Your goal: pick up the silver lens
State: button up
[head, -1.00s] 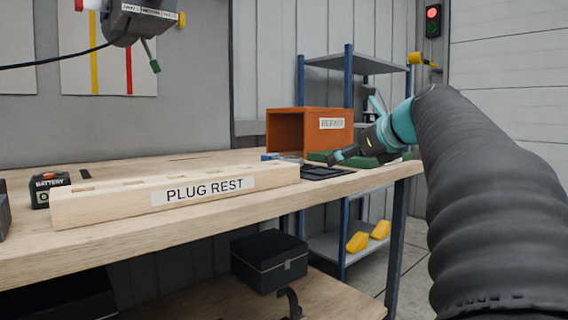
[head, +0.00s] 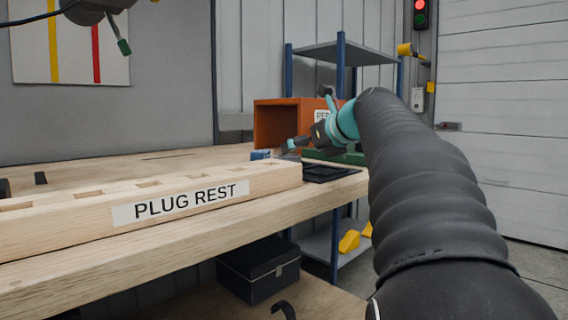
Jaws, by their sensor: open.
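I cannot make out a silver lens in the head view. A small blue item (head: 260,154) lies just left of the gripper. A green item (head: 350,157) lies behind the tray, partly covered by my arm.
A long wooden plug rest (head: 60,220) with several slots lies along the bench front. The orange box (head: 275,127) stands open at the back. A blue-post shelf (head: 340,95) is behind. A black case (head: 258,270) sits on the lower board. A tool hangs at upper left (head: 122,45).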

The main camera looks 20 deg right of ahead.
aim_at(289, 156)
jog(key=shift+d+b+x, duration=0.2)
jog(key=shift+b+x, duration=0.1)
jog(key=shift+x, duration=1.6)
jog(key=shift+d+b+x, duration=0.2)
jog(key=shift+b+x, duration=0.05)
jog(key=shift+x, duration=1.65)
jog(key=shift+w+r, duration=0.15)
jog(key=shift+c, duration=0.3)
jog(key=c, duration=1.2)
jog(key=shift+c, duration=0.5)
jog(key=shift+r, duration=0.15)
